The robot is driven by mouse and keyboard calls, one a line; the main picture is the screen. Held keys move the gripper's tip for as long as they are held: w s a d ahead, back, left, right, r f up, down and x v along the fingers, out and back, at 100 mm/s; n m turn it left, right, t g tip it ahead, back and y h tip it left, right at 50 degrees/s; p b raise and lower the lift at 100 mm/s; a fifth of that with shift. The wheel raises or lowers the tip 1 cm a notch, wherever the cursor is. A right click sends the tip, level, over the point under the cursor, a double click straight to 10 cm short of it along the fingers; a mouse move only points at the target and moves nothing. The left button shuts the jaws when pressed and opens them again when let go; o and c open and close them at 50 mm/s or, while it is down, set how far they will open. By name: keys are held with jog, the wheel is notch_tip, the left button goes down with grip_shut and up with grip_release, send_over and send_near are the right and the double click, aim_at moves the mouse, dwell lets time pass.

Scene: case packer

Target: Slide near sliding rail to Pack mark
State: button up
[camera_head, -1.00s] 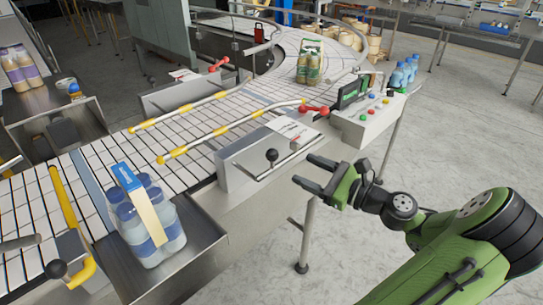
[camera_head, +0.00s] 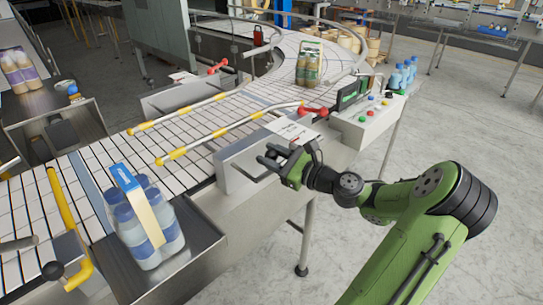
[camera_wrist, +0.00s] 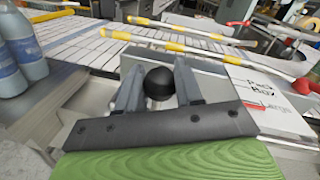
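The near sliding rail (camera_head: 215,137), white with yellow sections, lies along the near side of the conveyor. It also crosses the upper part of the wrist view (camera_wrist: 185,47). A black ball knob (camera_wrist: 160,83) stands by the grey side plate (camera_head: 232,174) below this rail. My gripper (camera_head: 268,155) is at the knob; its fingers are apart, one on each side of the ball in the wrist view (camera_wrist: 159,90). Whether they touch it is unclear.
The far rail (camera_head: 180,114) runs parallel. A red knob (camera_head: 314,111) and button panel (camera_head: 375,110) are to the right. Another pack (camera_head: 309,65) stands farther back.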

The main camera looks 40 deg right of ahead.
grip_shut()
jog(key=shift+w+r, duration=0.1)
jog(key=shift+w, duration=0.05)
jog(key=w+p, duration=0.4)
jog(key=w, duration=0.2)
jog(key=shift+w, duration=0.25)
jog(key=o, duration=0.6)
grip_release()
jog(key=shift+a, duration=0.1)
jog(key=s+d, duration=0.3)
jog(key=s, duration=1.2)
jog(key=shift+s, duration=0.25)
